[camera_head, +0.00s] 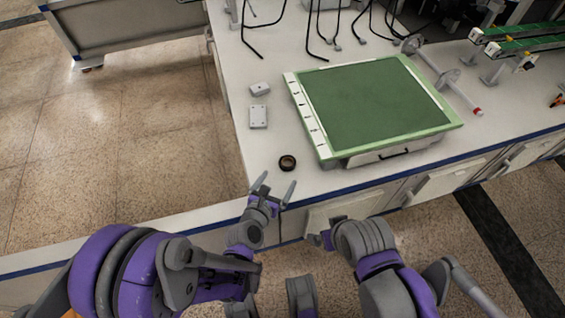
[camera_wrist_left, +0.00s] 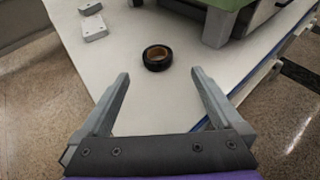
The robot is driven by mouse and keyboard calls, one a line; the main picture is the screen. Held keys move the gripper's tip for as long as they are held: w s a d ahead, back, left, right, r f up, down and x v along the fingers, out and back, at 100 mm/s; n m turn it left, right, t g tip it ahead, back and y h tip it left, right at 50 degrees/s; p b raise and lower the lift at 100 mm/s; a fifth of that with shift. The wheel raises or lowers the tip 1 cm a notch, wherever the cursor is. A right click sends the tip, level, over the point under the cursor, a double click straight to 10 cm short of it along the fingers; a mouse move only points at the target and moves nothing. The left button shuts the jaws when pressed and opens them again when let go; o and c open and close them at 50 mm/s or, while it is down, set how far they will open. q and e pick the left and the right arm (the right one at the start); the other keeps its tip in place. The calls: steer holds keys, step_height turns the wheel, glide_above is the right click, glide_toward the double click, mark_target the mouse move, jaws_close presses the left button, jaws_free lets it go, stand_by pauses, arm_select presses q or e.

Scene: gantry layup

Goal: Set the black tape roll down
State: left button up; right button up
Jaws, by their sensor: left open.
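The black tape roll (camera_head: 287,162) lies flat on the white bench top (camera_head: 262,140), near its front left corner. In the left wrist view the roll (camera_wrist_left: 157,58) shows a brown core and sits beyond the fingertips, roughly between their lines. My left gripper (camera_head: 274,187) is open and empty, just in front of the roll and apart from it. Its two spread fingers also show in the left wrist view (camera_wrist_left: 160,78). My right arm (camera_head: 362,240) is at the lower right in the head view, and its fingers cannot be made out clearly.
A green mat on a raised board (camera_head: 370,105) stands right of the roll. Two small pale boxes (camera_head: 258,116) (camera_head: 260,89) lie behind the roll to the left. Black cables (camera_head: 318,40) lie at the back. The bench top around the roll is clear.

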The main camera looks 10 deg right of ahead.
mark_target(289, 159)
arm_select(q)
steer(key=x, duration=0.4)
steer(key=b+x, duration=0.1)
steer(key=x, duration=0.4)
steer(key=shift+w+a+b, duration=0.1)
steer(key=shift+w+b, duration=0.15)
steer(key=shift+b, duration=0.05)
steer(key=c, duration=1.4)
